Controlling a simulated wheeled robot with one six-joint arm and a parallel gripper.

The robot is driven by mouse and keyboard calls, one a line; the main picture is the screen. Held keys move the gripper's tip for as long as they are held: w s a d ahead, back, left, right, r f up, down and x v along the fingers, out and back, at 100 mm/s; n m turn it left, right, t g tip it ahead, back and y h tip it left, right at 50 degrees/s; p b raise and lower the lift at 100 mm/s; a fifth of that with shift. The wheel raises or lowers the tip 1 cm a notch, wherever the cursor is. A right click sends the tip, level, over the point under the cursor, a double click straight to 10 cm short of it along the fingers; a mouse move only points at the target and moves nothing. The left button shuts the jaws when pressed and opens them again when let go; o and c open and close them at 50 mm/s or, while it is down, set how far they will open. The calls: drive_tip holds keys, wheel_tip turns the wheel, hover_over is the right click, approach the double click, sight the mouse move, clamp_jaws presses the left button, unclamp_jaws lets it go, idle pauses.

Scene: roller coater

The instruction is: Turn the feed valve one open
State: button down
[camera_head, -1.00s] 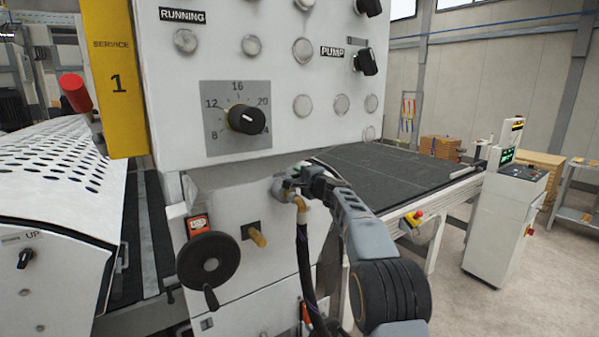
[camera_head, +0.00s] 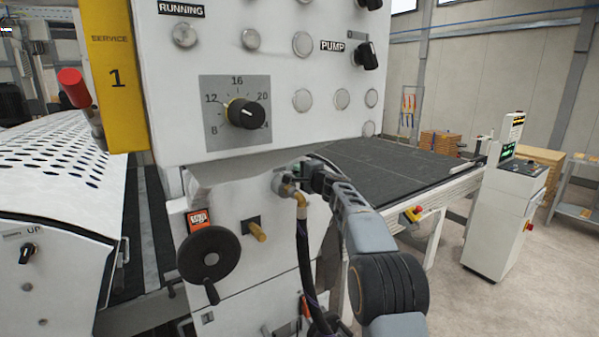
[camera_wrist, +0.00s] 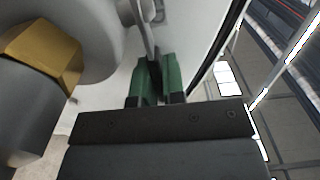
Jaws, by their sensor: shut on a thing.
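The feed valve (camera_head: 284,184) is a small grey valve on the white machine front, below the dial panel, with a brass elbow and a black hose under it. My gripper (camera_head: 310,172) reaches it from the right. In the wrist view my gripper's green fingertips (camera_wrist: 157,82) are shut on a thin grey valve lever (camera_wrist: 147,35). The brass fitting (camera_wrist: 42,48) shows large at the left of that view. The fingertips and lever are small in the head view, so the lever's exact angle is hard to tell.
A black handwheel (camera_head: 208,254) and a brass stub (camera_head: 257,231) stick out to the left of the valve. The dial knob (camera_head: 243,113) is above. The black hose (camera_head: 304,260) hangs close beside my arm. A dark conveyor (camera_head: 385,160) lies behind to the right.

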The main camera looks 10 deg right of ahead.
drive_tip(key=shift+f, duration=0.1)
drive_tip(key=shift+s+f+h+b, duration=0.2)
drive_tip(key=shift+h+b, duration=0.1)
drive_tip(key=shift+b, duration=0.65)
drive_tip(key=shift+s+d+r+m+t+h+b, duration=0.1)
drive_tip(key=shift+s+r+m+t+h+b, duration=0.1)
drive_tip(key=shift+m+t+h+b, duration=0.4)
drive_tip(key=c, duration=1.2)
unclamp_jaws()
drive_tip(key=shift+r, duration=0.1)
drive_tip(key=shift+s, duration=0.1)
